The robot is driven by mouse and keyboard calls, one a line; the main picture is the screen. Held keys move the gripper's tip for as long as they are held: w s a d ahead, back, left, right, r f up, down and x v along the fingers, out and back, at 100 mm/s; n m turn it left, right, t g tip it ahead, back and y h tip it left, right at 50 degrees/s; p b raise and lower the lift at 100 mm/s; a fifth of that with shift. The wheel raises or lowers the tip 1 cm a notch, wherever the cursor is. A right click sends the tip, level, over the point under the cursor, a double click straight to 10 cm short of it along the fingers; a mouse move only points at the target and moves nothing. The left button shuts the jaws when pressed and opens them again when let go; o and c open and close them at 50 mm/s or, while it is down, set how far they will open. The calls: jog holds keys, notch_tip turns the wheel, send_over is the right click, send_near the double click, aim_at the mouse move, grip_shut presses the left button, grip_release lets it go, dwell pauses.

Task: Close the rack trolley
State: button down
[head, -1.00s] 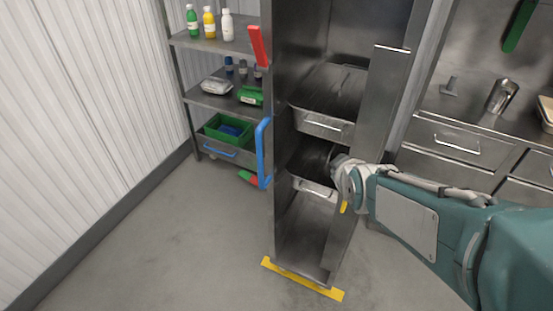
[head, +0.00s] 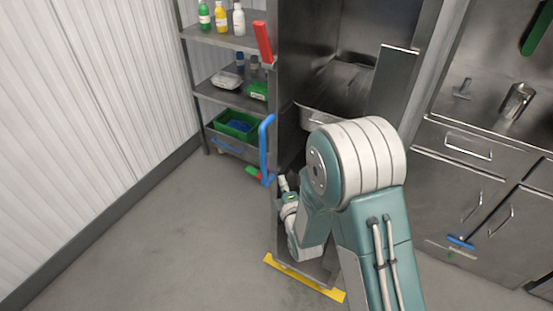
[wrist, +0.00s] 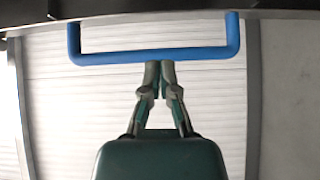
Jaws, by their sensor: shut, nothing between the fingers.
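The rack trolley is a tall metal cabinet with an open front and pans inside (head: 320,118). A dark side panel (head: 291,135), probably its door, carries a blue handle (head: 265,150) on its left edge. My gripper (head: 283,182) is low in front of the trolley, just right of the handle's lower end; my arm hides much of the lower shelves. In the wrist view the blue handle (wrist: 205,54) crosses the top, and my gripper (wrist: 160,68) has its fingertips together at the bar's near side. Whether they touch it I cannot tell. The fingers hold nothing.
A shelf rack with bottles (head: 221,17) and a green crate (head: 236,124) stands behind at left. A red object (head: 262,42) sits above the handle. Yellow floor tape (head: 305,278) lies before the trolley. Drawers (head: 468,145) stand at right. Open floor lies left.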

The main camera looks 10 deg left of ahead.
aim_at(271, 151)
jog(key=x, duration=1)
